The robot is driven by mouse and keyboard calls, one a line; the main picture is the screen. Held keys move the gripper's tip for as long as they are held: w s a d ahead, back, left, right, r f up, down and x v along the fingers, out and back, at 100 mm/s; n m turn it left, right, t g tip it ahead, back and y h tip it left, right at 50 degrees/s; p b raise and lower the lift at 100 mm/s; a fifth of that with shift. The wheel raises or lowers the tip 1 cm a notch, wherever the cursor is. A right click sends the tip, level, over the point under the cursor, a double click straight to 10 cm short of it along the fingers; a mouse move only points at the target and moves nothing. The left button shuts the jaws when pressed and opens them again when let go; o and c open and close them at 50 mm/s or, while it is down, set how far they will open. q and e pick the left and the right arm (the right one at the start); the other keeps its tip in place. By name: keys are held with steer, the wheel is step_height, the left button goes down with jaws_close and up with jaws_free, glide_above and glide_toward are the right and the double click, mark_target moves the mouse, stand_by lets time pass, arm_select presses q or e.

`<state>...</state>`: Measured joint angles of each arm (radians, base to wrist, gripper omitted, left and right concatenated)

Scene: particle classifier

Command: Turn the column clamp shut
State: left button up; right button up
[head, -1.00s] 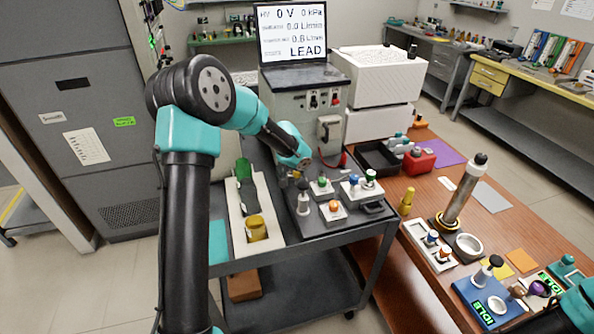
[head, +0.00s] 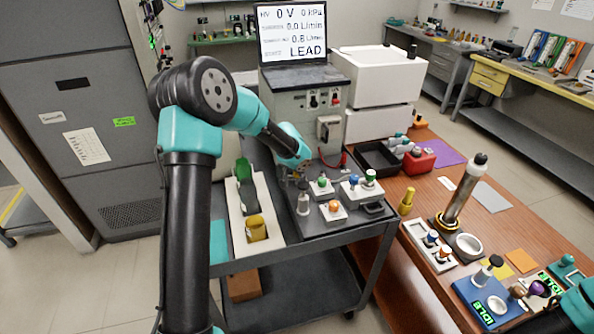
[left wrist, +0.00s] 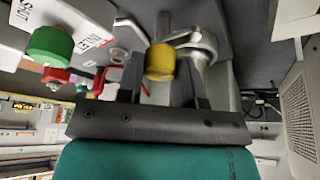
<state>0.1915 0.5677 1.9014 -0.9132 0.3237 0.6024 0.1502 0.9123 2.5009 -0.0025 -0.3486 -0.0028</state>
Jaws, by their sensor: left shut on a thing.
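My left gripper (head: 298,176) reaches down at the back of the cart, in front of the grey instrument. In the left wrist view, its jaws (left wrist: 164,88) are shut on a yellow knob (left wrist: 160,62). A silver rounded clamp fitting (left wrist: 197,47) shows beside and behind this knob; it looks like the column clamp. The arm hides most of it in the head view, and I cannot tell how far it is turned. Only a teal part of my right arm (head: 577,306) shows clearly at the lower right corner; its jaws cannot be made out.
A green knob (left wrist: 50,44) and a red knob (left wrist: 55,75) lie left of the clamp in the wrist view. On the cart, an orange-knobbed block (head: 333,211) and other knobbed valves stand close to the gripper. The grey instrument (head: 291,103) stands behind.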

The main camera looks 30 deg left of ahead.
arm_select(q)
steer(key=shift+m+h, duration=0.6)
steer(key=shift+m, duration=0.9)
steer(key=o, duration=0.9)
steer(key=shift+n+y, duration=0.6)
steer(key=shift+n, duration=0.9)
